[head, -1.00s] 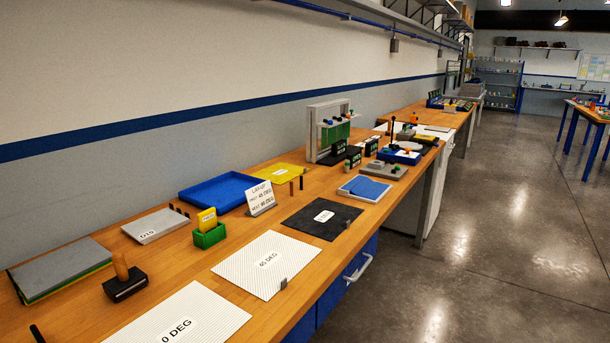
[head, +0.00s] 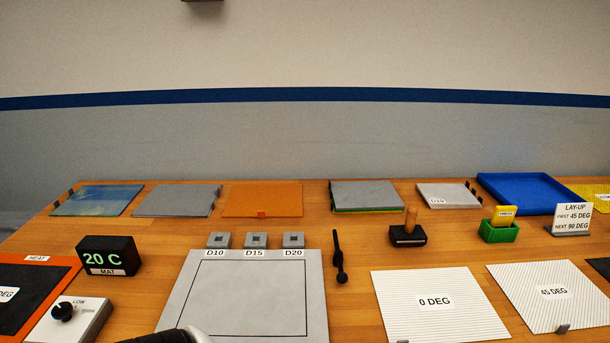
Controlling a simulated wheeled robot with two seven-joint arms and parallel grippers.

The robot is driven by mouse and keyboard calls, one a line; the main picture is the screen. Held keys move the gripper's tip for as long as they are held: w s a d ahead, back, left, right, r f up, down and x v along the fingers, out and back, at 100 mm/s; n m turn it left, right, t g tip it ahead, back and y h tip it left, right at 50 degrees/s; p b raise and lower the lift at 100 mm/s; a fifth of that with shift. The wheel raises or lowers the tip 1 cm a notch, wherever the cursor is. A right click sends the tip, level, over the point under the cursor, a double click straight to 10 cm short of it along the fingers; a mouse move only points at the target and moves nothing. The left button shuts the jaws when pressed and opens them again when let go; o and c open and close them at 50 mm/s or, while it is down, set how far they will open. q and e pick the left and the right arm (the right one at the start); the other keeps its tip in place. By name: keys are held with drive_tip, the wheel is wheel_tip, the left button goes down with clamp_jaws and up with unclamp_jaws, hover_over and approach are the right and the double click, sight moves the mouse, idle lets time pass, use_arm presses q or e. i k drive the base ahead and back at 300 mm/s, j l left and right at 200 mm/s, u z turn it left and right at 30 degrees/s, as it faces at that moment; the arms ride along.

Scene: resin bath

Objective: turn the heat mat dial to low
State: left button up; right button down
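The heat mat dial is a black round knob (head: 62,312) on a pale grey control box (head: 92,318) at the bottom left of the head view. The word LOW is printed on the box's top, up and right of the knob; smaller marks beside the knob are too small to read. I cannot tell which mark the knob points to. Behind it stands a black display (head: 108,257) reading 20 C, labelled MAT. The orange heat mat (head: 65,268), labelled HEAT, lies at the left edge with a dark sheet on it. Neither gripper shows.
A large grey plate (head: 175,300) lies right of the dial box, with small blocks marked D10, D15, D20 behind it. A rounded dark and pale part, apparently mine, covers its front edge. Flat panels line the wall side; ply sheets (head: 395,325) lie right.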

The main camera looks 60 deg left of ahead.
sight(62, 311)
drive_tip(key=u, duration=3.25)
drive_tip(key=k+u, duration=0.1)
drive_tip(key=u, duration=0.75)
